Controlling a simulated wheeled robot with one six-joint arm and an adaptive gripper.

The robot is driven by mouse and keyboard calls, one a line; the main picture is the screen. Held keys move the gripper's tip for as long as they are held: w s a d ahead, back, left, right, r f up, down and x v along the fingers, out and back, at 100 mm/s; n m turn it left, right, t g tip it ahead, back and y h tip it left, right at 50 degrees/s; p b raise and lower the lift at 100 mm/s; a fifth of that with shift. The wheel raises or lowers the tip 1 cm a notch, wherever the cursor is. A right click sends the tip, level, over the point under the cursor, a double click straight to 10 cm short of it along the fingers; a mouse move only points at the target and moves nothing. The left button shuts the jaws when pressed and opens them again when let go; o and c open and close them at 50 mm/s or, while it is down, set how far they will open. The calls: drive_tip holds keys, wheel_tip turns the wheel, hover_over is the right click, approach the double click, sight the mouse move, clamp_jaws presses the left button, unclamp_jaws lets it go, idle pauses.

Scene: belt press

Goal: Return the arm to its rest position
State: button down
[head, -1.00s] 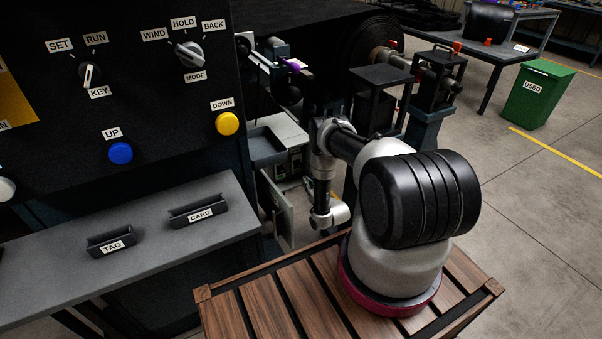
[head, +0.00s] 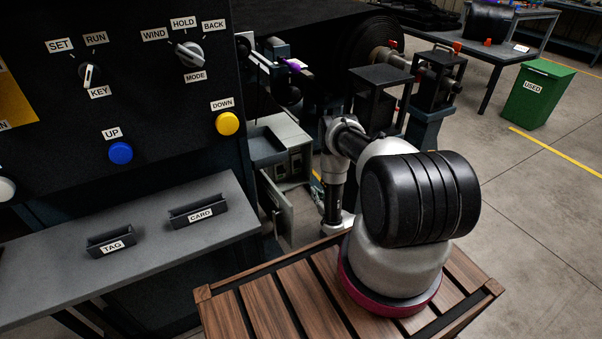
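My arm stands on the slatted wooden top of my base, at the right of centre in the head view. Its upper part reaches away toward the press, and a thin link hangs down behind the near part of the arm. My gripper is not visible; the arm's own body hides that end or it lies out of sight.
The control panel (head: 145,75) with its knobs and buttons stands at the left, above a grey shelf (head: 140,240) holding TAG (head: 112,240) and CARD (head: 198,210) holders. An open cabinet door (head: 277,208) is left of my arm. A green USED bin (head: 537,95) stands on clear floor at the right.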

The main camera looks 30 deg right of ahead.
idle(0.4)
drive_tip(key=s+a+f+g, duration=0.1)
drive_tip(key=s+f+g, duration=0.7)
drive_tip(key=s+f, duration=0.4)
drive_tip(key=s+d+r+g, duration=0.1)
drive_tip(key=s+r+g, duration=0.1)
drive_tip(key=g, duration=0.2)
drive_tip(key=s+a+r+m+g, duration=0.1)
drive_tip(key=s+r+g, duration=0.25)
drive_tip(key=r, duration=1.75)
drive_tip(key=s+r+m+g, duration=0.1)
drive_tip(key=s+r+g, duration=0.25)
drive_tip(key=r, duration=1.65)
drive_tip(key=s+a+r+t, duration=0.2)
drive_tip(key=s+a+r, duration=0.1)
drive_tip(key=r, duration=0.8)
drive_tip(key=s+a+r+n+t, duration=0.1)
drive_tip(key=s+a+r+t, duration=0.1)
drive_tip(key=s+r, duration=0.4)
drive_tip(key=s+a+r+t, duration=0.3)
drive_tip(key=s+a+r, duration=0.1)
drive_tip(key=r, duration=1.1)
drive_tip(key=shift+s+r+n+h, duration=0.3)
drive_tip(key=shift+s+r, duration=0.1)
drive_tip(key=shift+s, duration=0.25)
